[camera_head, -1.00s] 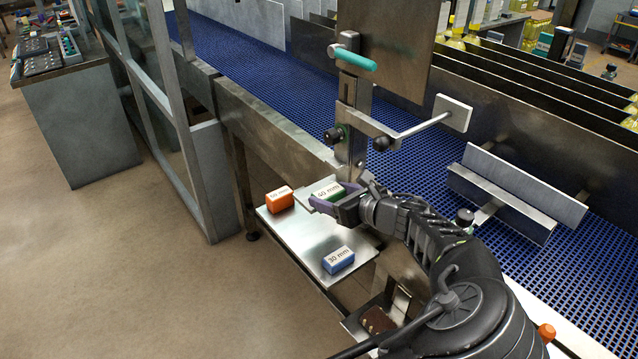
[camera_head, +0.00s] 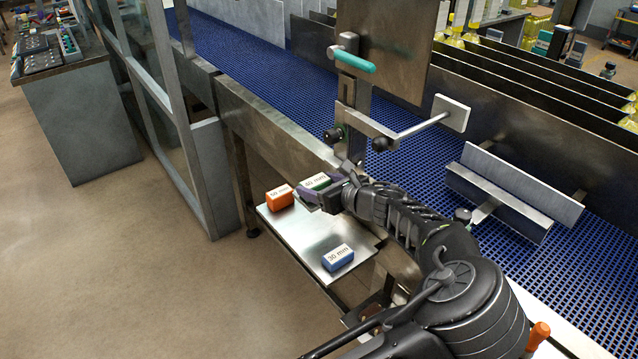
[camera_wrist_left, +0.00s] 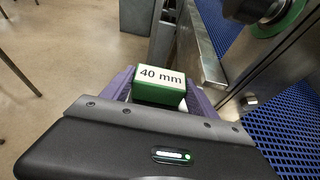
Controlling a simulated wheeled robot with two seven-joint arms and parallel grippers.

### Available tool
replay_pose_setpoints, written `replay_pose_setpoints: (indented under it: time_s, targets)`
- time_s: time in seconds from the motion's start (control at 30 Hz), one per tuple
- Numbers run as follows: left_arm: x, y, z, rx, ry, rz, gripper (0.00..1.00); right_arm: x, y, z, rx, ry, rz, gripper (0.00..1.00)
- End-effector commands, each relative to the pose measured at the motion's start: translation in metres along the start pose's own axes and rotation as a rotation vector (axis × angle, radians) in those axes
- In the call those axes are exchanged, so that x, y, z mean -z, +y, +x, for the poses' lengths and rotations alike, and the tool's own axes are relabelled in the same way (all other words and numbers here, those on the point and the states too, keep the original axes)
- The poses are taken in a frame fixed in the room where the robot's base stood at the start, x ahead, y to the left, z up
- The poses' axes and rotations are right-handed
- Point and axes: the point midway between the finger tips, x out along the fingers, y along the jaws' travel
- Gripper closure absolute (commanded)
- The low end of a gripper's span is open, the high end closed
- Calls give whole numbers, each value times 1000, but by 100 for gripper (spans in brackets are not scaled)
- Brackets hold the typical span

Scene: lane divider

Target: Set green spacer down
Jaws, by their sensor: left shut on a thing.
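The green spacer (camera_head: 317,181), with a white top marked 40 mm, is between the purple fingers of my left gripper (camera_head: 317,190). In the left wrist view the green spacer (camera_wrist_left: 159,92) sits level between both fingers of the left gripper (camera_wrist_left: 158,98), label up. In the head view it is over the far part of the metal shelf (camera_head: 298,236), just right of the orange spacer. Whether its underside touches the shelf is hidden by the gripper. My right gripper is not in view.
The orange spacer (camera_head: 280,197) stands at the shelf's far left corner, close to my gripper. A blue spacer (camera_head: 338,257) marked 30 mm lies near the front. Bare shelf lies between them. The conveyor frame (camera_head: 270,128) and a clamp post (camera_head: 352,110) rise beside and behind the gripper.

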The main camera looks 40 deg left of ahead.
Motion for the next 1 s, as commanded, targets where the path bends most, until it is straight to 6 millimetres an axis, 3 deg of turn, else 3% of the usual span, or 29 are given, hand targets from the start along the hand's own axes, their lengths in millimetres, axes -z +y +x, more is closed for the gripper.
replay_pose_setpoints:
  time_s: [0.2,0.23,0.47,0.83,1.0]
  targets:
    - [3,0,1,-1,0,1,77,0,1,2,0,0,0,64]
    - [3,0,1,-1,0,1,31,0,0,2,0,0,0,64]
    - [3,0,1,-1,0,0,13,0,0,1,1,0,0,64]
    - [-1,0,-1,0,0,-1,10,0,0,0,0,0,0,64]
    - [1,-1,-19,2,1,-1,10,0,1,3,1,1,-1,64]
